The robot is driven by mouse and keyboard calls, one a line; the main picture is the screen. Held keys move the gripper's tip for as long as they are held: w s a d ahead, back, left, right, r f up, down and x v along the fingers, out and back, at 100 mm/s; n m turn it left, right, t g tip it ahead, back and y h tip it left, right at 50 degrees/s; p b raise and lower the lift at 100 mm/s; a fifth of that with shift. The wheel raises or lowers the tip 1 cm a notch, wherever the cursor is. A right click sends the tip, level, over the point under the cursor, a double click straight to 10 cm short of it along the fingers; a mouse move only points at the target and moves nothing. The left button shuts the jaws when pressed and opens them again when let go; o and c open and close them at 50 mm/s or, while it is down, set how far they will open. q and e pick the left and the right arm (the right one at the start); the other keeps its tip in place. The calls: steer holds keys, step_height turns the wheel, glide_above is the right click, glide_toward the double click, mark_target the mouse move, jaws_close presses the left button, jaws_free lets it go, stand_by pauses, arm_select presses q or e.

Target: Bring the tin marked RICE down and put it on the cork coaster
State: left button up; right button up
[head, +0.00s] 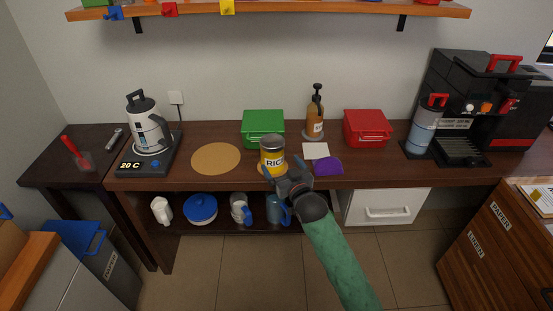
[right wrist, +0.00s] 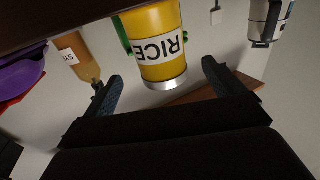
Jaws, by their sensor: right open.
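The yellow tin marked RICE (head: 272,145) stands upright near the front edge of the counter, by the green box. In the right wrist view the tin (right wrist: 160,45) appears upside down, its metal lid end toward me. My right gripper (head: 286,174) is open at the near side of the tin. In the right wrist view, its fingertips (right wrist: 162,73) lie to either side of the tin, with visible gaps. The round cork coaster (head: 215,158) lies bare on the counter, left of the tin. My left gripper is not in view.
A kettle (head: 147,130) on its base stands left of the coaster. A green box (head: 263,125), a pump bottle (head: 315,115) and a red box (head: 367,127) stand behind. A purple cloth-like item (head: 328,166) lies right of the tin. A shelf (head: 300,7) hangs above.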

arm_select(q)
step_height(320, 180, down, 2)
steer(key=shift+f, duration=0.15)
arm_select(e)
steer(key=s+d+f+g+h, duration=0.1)
steer(key=s+f+g, duration=0.3)
steer(key=s+f, duration=0.4)
steer(key=s+d+f+m+g+h, duration=0.1)
steer(key=s+f+g, duration=0.3)
steer(key=s, duration=1.6)
steer(key=s+d+f+g+h, duration=0.1)
steer(key=s+f+g, duration=0.3)
steer(key=s+f, duration=0.7)
steer(key=s, duration=0.3)
steer(key=shift+s+d+f+m, duration=0.2)
steer(key=shift+s+f+m, duration=0.1)
steer(key=shift+s+f, duration=0.05)
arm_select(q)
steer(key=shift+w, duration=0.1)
arm_select(e)
steer(key=shift+g, duration=0.3)
